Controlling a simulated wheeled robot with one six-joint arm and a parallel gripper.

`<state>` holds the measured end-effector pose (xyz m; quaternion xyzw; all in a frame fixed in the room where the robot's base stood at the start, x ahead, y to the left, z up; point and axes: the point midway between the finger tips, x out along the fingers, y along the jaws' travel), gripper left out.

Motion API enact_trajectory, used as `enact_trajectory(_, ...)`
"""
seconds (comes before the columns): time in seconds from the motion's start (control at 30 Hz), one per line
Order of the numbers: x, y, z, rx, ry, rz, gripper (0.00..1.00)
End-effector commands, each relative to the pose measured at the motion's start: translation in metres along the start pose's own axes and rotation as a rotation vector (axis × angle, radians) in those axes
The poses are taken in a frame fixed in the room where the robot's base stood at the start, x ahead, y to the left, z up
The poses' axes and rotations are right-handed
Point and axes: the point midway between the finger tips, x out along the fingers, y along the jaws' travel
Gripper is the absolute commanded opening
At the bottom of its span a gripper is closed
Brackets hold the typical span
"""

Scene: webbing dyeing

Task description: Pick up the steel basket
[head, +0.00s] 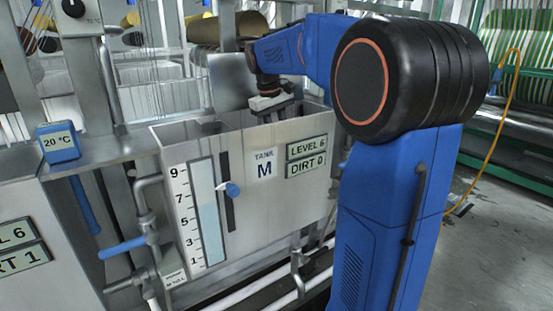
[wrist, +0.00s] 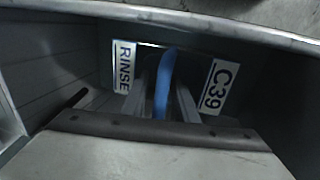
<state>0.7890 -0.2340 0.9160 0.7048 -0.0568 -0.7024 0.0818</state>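In the head view my gripper (head: 275,116) points down into the open top of tank M (head: 244,172). In the wrist view, my two grey fingers (wrist: 164,92) stand apart on either side of a blue strip (wrist: 165,66), which looks like a handle. I cannot tell whether they touch it. A "RINSE" label (wrist: 124,66) and a "C39" label (wrist: 219,88) flank the strip. The steel basket's body is not clearly visible; the tank wall hides it in the head view, and my gripper and shadow cover much of the wrist view.
The tank's front shows a scale (head: 201,213), "LEVEL 6" and "DIRT 0" plates (head: 306,157). A blue "20 °C" box (head: 58,142) sits on the ledge at left. Pipes and a blue valve lever (head: 122,248) stick out below.

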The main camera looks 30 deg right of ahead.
Motion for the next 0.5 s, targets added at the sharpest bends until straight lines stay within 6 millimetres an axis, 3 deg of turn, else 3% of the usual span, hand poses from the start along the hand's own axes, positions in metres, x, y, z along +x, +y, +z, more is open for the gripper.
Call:
enact_trajectory(0.03, -0.0001, 0.0000, 0.0000, 0.000, 0.000, 0.000, 0.14)
enact_trajectory(0.1, -0.0002, -0.0001, 0.0000, 0.000, 0.000, 0.000, 0.00)
enact_trajectory(0.5, -0.0004, -0.0001, 0.0000, 0.000, 0.000, 0.000, 0.00)
